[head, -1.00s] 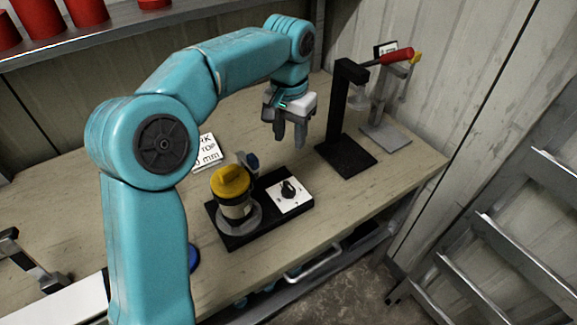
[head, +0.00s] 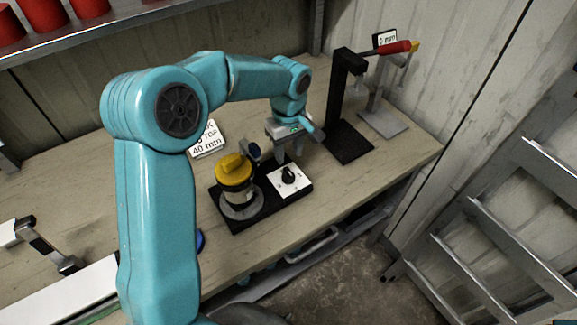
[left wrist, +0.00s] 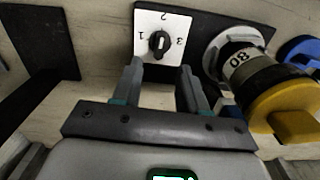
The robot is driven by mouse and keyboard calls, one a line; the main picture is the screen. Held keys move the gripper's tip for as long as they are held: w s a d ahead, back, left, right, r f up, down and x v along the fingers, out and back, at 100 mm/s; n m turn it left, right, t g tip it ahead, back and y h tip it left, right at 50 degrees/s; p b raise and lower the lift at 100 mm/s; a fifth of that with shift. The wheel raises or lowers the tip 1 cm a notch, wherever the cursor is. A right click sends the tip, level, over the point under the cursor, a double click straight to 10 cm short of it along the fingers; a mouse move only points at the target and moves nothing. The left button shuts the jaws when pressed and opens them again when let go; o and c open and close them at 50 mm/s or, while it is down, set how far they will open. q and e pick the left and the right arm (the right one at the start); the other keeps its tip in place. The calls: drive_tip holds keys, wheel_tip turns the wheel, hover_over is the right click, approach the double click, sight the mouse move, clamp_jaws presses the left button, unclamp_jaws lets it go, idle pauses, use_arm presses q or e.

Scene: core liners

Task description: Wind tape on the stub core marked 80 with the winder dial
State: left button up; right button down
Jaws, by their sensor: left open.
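The winder is a black base (head: 236,226) on the wooden bench, with a white dial plate and a black dial knob (head: 289,175). In the left wrist view the knob (left wrist: 159,43) sits among the marks 1, 2 and 3, its pale line pointing up near the 2. The stub core (left wrist: 238,66), marked 80, stands upright on the winder's grey disc under a yellow cap (left wrist: 290,108); the cap also shows in the head view (head: 235,168). My left gripper (head: 288,158) is open and empty, above and just behind the knob. My right gripper is not in view.
A white sign reading 40 mm (head: 207,140) stands behind the winder. A grey-armed tool lies at the left. A metal ladder-like rack (head: 500,235) is right of the bench.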

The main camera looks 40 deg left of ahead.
sight(289, 171)
use_arm(q)
wheel_tip(289, 171, down, 8)
drive_tip(key=shift+r+p, duration=0.25)
drive_tip(key=shift+p, duration=0.15)
clamp_jaws()
